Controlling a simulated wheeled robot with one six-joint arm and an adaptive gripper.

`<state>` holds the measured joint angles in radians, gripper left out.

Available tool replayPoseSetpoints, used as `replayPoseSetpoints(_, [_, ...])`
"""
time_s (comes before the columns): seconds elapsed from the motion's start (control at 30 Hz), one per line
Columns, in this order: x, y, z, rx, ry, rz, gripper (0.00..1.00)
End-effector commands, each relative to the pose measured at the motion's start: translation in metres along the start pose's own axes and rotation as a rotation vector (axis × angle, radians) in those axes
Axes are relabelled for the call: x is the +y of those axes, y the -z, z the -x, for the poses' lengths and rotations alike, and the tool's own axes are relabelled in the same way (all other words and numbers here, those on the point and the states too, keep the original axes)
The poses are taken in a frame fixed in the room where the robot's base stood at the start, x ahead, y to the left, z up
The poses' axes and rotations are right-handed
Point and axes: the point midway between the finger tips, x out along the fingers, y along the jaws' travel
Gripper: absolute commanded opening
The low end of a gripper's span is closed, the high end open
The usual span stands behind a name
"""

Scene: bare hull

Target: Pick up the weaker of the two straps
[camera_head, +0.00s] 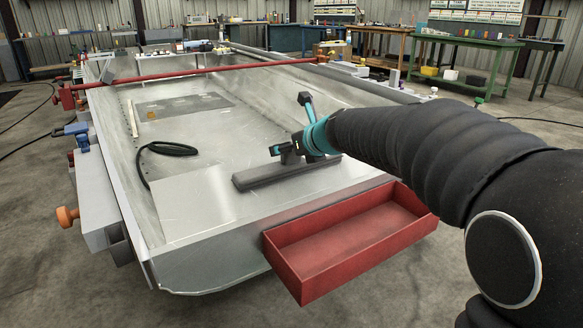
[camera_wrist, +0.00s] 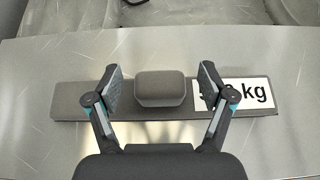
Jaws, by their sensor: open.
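A flat dark grey bar (camera_wrist: 75,100) lies on the metal sheet in the wrist view, with a raised grey block (camera_wrist: 161,88) at its middle. A white label (camera_wrist: 258,92) at its right end ends in "kg"; my right finger hides part of its number. The bar (camera_head: 255,178) also shows near the hull's front end in the head view. My gripper (camera_wrist: 160,82) is open, one finger on each side of the block, with gaps to both. The gripper (camera_head: 292,150) also shows over the bar in the head view. I cannot make out a second bar of this kind.
An open red tray (camera_head: 350,262) sits at the hull's front edge, looking empty. A black coiled cable or strap (camera_head: 172,149) lies on the hull floor (camera_head: 205,195) to the left. A red bar (camera_head: 200,70) crosses the hull farther back. Workbenches stand behind.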

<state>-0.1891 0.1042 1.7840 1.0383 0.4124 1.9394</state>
Motion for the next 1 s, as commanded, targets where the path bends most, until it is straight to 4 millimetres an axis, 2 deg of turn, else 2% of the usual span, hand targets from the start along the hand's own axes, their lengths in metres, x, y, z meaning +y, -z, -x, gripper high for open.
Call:
replayPoseSetpoints(0.03, [0.0, 0.0, 0.0, 0.0, 0.0, 0.0, 0.81])
replayPoseSetpoints(0.3, [0.0, 0.0, 0.0, 0.0, 0.0, 0.0, 0.14])
replayPoseSetpoints(0.37, [0.0, 0.0, 0.0, 0.001, 0.0, 0.0, 0.0])
replayPoseSetpoints(0.73, [0.0, -0.005, 0.003, -0.001, 0.0, 0.0, 0.0])
replayPoseSetpoints(0.87, [0.0, -0.021, 0.012, -0.002, 0.0, 0.001, 0.0])
replayPoseSetpoints(1.0, [-0.001, -0.049, 0.027, -0.003, 0.001, 0.002, 0.0])
